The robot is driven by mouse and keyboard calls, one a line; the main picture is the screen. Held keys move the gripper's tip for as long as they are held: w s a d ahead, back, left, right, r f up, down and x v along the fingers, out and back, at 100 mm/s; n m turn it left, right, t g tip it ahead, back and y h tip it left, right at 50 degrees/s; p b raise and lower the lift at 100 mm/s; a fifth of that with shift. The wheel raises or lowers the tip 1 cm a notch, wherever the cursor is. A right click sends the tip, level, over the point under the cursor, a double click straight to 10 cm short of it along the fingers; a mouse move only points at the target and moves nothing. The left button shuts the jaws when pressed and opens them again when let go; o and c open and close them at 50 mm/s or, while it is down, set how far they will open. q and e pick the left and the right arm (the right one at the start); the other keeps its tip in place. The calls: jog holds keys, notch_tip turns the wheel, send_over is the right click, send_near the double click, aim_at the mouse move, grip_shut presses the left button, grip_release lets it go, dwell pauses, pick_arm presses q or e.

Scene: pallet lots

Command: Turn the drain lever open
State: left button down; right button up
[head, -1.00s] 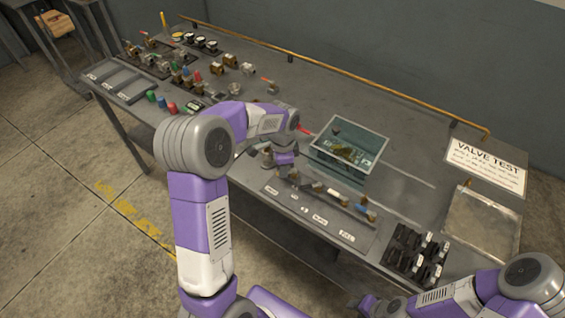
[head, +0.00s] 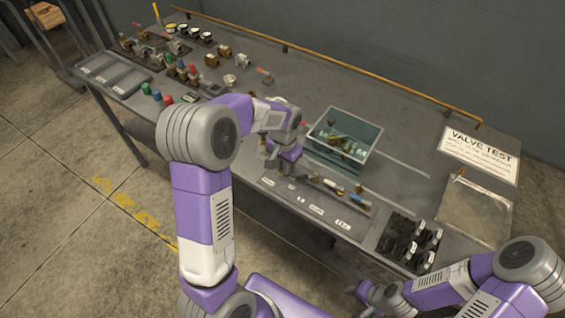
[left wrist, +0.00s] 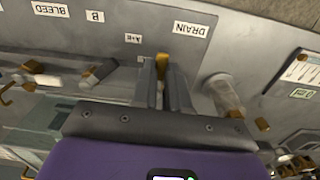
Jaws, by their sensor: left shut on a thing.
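The drain lever (left wrist: 162,66) is a yellow-orange handle beside the DRAIN label (left wrist: 190,29) in the left wrist view. My left gripper (left wrist: 162,85) has its two fingers on either side of the lever and is shut on it. In the head view my left gripper (head: 281,170) is low over the left end of the labelled valve panel (head: 325,212); its own wrist hides most of the lever there. My right gripper (head: 364,296) is at the bottom edge, away from the bench panel, and its jaws are too small to read.
Other levers and fittings line the panel to the right of my left gripper. A grey-green bin (head: 343,140) with parts stands just behind. Black holders (head: 408,242), a metal tray (head: 475,210) and a VALVE TEST sign (head: 480,155) are at the right. The back middle of the bench is clear.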

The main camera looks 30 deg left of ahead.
pick_arm(q)
jog(key=shift+n, duration=0.3)
jog(key=c, duration=1.1)
grip_release()
notch_tip(320, 180, up, 8)
jog(key=shift+f+p, duration=0.2)
jog(key=shift+p, duration=0.65)
